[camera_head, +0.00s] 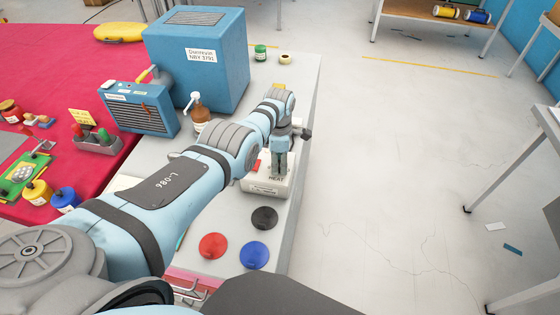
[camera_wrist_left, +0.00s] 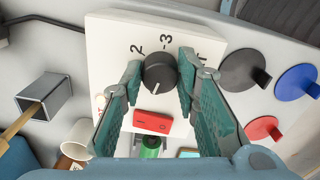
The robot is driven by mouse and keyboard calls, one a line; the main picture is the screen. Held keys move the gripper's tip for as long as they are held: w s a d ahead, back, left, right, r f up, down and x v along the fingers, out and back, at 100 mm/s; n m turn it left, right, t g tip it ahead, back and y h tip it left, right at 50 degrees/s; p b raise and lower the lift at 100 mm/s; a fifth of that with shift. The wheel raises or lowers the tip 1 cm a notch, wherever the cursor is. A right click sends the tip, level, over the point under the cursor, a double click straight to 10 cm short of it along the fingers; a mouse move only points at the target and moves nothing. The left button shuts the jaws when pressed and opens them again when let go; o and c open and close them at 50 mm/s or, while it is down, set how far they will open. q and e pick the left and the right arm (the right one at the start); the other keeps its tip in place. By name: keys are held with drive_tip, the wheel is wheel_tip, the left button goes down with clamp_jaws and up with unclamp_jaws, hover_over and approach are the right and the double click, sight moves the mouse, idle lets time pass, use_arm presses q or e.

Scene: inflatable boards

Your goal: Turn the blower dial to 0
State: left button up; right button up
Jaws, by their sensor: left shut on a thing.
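The white control box (camera_head: 256,187) stands on the grey bench; the front label is only partly readable. In the left wrist view its face (camera_wrist_left: 108,35) carries a black round dial (camera_wrist_left: 159,70) with numbers around it, 2 and 3 among them. The dial's white mark points toward the bottom of the picture, slightly left, on the side of a red switch (camera_wrist_left: 153,122). My left gripper (camera_head: 280,170) is above the box; in the wrist view its teal fingers (camera_wrist_left: 160,66) are shut on the dial from both sides. The dial is hidden in the head view. My right gripper is out of view.
Black (camera_head: 264,218), red (camera_head: 213,245) and blue (camera_head: 254,256) discs lie in front of the box. A brown pump bottle (camera_head: 199,112) and a large blue machine (camera_head: 205,65) stand behind my arm. The floor to the right is mostly clear.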

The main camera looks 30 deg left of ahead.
use_arm(q)
drive_tip(key=shift+f+n, duration=0.1)
drive_tip(key=shift+n, duration=1.1)
drive_tip(key=shift+s, duration=0.1)
drive_tip(key=o, duration=1.2)
drive_tip(key=shift+a, duration=0.1)
drive_tip(key=shift+c, duration=0.2)
drive_tip(key=shift+r, duration=0.4)
wheel_tip(320, 180, up, 11)
